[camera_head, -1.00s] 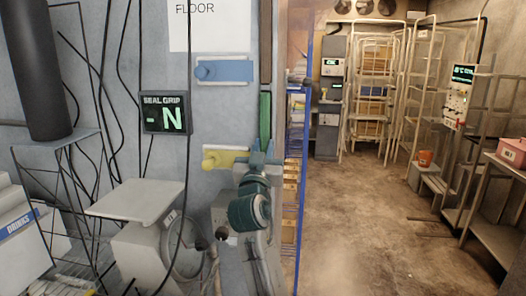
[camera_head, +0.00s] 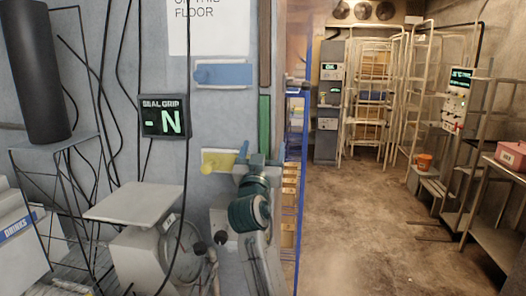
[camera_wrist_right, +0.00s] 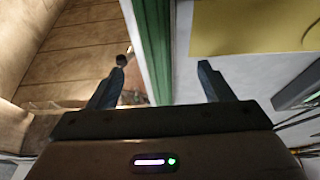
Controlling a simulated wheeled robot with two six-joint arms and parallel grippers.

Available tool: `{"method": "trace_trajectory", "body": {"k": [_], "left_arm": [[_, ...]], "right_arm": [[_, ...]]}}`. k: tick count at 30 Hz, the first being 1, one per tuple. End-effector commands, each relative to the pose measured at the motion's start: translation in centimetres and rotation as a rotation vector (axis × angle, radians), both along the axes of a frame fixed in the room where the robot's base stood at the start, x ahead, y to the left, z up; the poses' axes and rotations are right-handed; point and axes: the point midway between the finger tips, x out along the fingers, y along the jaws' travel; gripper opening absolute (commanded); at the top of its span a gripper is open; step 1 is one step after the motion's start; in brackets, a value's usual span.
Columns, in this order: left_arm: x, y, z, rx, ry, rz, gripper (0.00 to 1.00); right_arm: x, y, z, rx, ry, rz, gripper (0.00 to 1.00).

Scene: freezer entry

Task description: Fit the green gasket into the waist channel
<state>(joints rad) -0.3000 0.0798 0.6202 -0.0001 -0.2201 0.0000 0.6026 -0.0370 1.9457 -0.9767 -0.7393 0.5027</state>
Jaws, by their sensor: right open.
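The green gasket (camera_head: 264,122) shows as an upright green strip along the wall's right edge, below a brown strip (camera_head: 265,45). I cannot tell how it sits in the waist channel. My right gripper (camera_head: 257,156) is at the strip's lower end and hides what lies behind it. In the right wrist view the jaws (camera_wrist_right: 162,66) are open. The green strip (camera_wrist_right: 152,45) runs up between them, closer to the left finger, and is not gripped. My left gripper is not in view.
A blue plate (camera_head: 224,73) and a yellow plate (camera_head: 217,162) with knobs are on the wall left of the strip. A display (camera_head: 164,116) reads "SEAL GRIP - N". A dial scale (camera_head: 135,203) stands lower left. A blue-framed rack (camera_head: 302,190) is just right; open floor (camera_head: 365,230) lies beyond.

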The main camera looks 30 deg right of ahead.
Motion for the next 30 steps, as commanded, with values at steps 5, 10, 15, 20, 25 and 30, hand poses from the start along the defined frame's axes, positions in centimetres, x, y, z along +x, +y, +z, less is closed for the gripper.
{"method": "trace_trajectory", "body": {"k": [5, 10, 15, 20, 25, 30], "left_arm": [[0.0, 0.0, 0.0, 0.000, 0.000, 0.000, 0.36], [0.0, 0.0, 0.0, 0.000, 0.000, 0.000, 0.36], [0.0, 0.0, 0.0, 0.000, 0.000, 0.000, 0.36], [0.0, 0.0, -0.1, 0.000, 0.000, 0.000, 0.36], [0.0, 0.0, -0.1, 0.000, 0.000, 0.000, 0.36], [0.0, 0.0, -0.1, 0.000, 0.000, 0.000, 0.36]], "right_arm": [[0.0, 0.0, 0.0, 0.000, 0.000, 0.000, 0.74], [-0.3, 0.3, 0.0, 0.001, 0.000, 0.001, 0.74], [-0.9, 0.7, 0.0, 0.000, 0.000, 0.001, 0.74], [-1.4, 1.1, -0.1, 0.001, 0.000, 0.001, 0.74], [-1.9, 1.5, 0.0, 0.001, -0.001, 0.001, 0.74], [-2.5, 1.9, 0.0, 0.001, 0.000, 0.001, 0.74]]}}
